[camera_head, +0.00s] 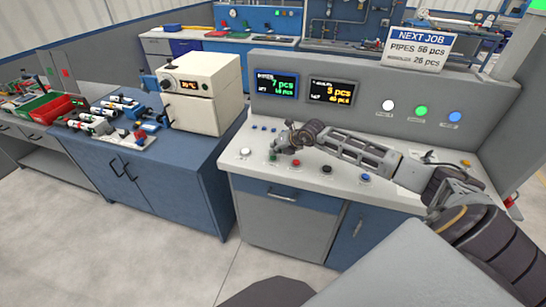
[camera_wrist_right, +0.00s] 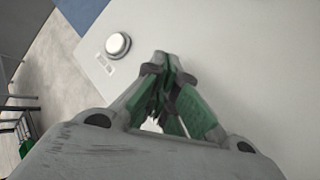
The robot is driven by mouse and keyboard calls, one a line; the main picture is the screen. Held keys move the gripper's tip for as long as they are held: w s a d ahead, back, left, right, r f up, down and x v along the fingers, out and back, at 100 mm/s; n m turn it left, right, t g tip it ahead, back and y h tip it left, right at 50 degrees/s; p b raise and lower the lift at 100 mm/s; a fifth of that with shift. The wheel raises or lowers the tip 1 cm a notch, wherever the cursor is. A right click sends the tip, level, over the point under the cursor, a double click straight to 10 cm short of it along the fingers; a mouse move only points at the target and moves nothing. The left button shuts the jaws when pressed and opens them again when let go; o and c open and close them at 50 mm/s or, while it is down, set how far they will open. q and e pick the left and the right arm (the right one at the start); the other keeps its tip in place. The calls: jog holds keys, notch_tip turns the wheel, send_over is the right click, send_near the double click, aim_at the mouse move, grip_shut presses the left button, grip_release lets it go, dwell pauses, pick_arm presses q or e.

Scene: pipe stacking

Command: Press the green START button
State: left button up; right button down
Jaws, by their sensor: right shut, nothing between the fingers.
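A green button (camera_head: 272,157) is on the front of the white console top, in a row of coloured buttons. My right gripper (camera_head: 277,148) is just above and behind it in the head view, pointing down toward the console; I cannot tell whether it touches the button. In the right wrist view the right gripper (camera_wrist_right: 162,62) has its green-padded fingers shut with nothing between them. The green button does not show there; the fingers may hide it. A white button (camera_wrist_right: 118,45) shows left of the fingertips. My left gripper is not in view.
The row also holds a white button (camera_head: 245,152), a red button (camera_head: 296,162), a black button (camera_head: 326,170) and a blue button (camera_head: 365,178). Behind stand two displays (camera_head: 303,88) and white, green and blue round lamps (camera_head: 421,111). A blue cabinet (camera_head: 140,185) stands left.

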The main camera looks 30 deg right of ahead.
jog(key=shift+r, duration=0.35)
jog(key=shift+r+p, duration=1.35)
jog(key=shift+r, duration=1.05)
